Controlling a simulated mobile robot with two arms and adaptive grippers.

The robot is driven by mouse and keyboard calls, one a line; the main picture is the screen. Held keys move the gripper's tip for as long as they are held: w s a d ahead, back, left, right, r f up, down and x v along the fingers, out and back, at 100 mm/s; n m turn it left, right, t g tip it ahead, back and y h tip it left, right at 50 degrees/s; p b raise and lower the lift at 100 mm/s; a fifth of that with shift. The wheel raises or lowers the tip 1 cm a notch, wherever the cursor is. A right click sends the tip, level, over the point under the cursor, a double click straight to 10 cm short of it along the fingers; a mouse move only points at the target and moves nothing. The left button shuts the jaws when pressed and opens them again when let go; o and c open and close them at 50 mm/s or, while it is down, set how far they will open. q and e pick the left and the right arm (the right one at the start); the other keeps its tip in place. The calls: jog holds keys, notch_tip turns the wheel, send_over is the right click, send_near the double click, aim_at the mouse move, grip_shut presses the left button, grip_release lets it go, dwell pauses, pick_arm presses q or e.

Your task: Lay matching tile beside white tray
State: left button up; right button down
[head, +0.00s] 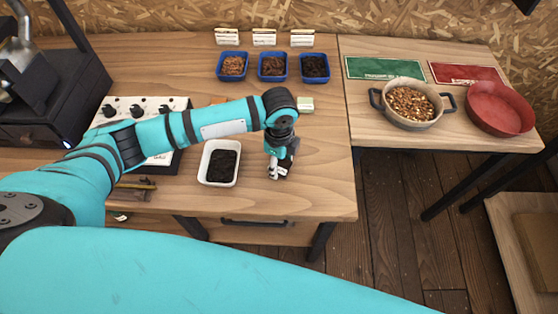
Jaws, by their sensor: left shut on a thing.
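The white tray (204,176) holds very dark beans and sits near the front edge of the left table. My left gripper (276,174) points down just right of the tray, apart from it. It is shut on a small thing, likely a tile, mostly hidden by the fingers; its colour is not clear. A small pale green and white block (306,104) lies behind the gripper, right of my arm. My right gripper is not in view.
Blue trays with brown beans (233,78), darker beans (272,79) and near-black beans (314,80) stand at the back with cards behind. A bean pot (376,97) and red pan (500,108) stand right. A knobbed panel (137,112) is left. Table right of my gripper is clear.

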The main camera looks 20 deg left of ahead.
aim_at(279, 165)
pick_arm(q)
jog(key=shift+f, duration=0.1)
jog(key=o, duration=1.2)
notch_tip(279, 165, up, 12)
jog(key=shift+r+b, duration=0.15)
jog(key=shift+b, duration=0.3)
